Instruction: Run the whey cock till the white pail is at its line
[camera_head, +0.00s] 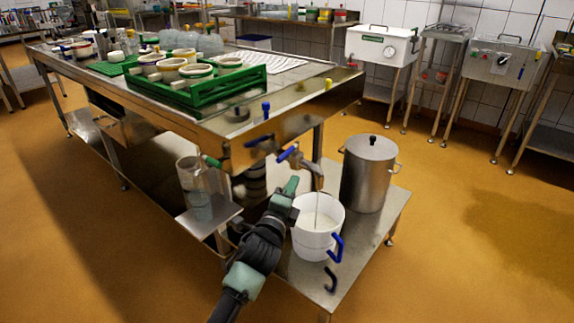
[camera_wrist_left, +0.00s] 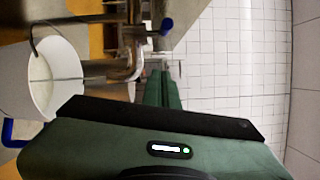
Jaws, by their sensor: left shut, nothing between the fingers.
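The white pail (camera_head: 315,240) stands on the low steel shelf under the table's corner. Whitish liquid shows inside it; I cannot make out its line. The steel whey cock (camera_head: 312,170), with a blue handle (camera_head: 288,153), is above the pail. A thin stream falls from its spout into the pail. My left gripper (camera_head: 291,186) is shut and empty, just left of the pail's rim and below the cock, apart from the handle. In the left wrist view, the pail (camera_wrist_left: 68,75) is at the left and the blue handle (camera_wrist_left: 166,26) lies beyond my fingers (camera_wrist_left: 164,88). My right gripper is out of view.
A lidded steel pot (camera_head: 368,178) stands right behind the pail. A dark hook (camera_head: 330,280) lies at the shelf's front. Green crates (camera_head: 235,90) with moulds are on the table. The floor at right is clear.

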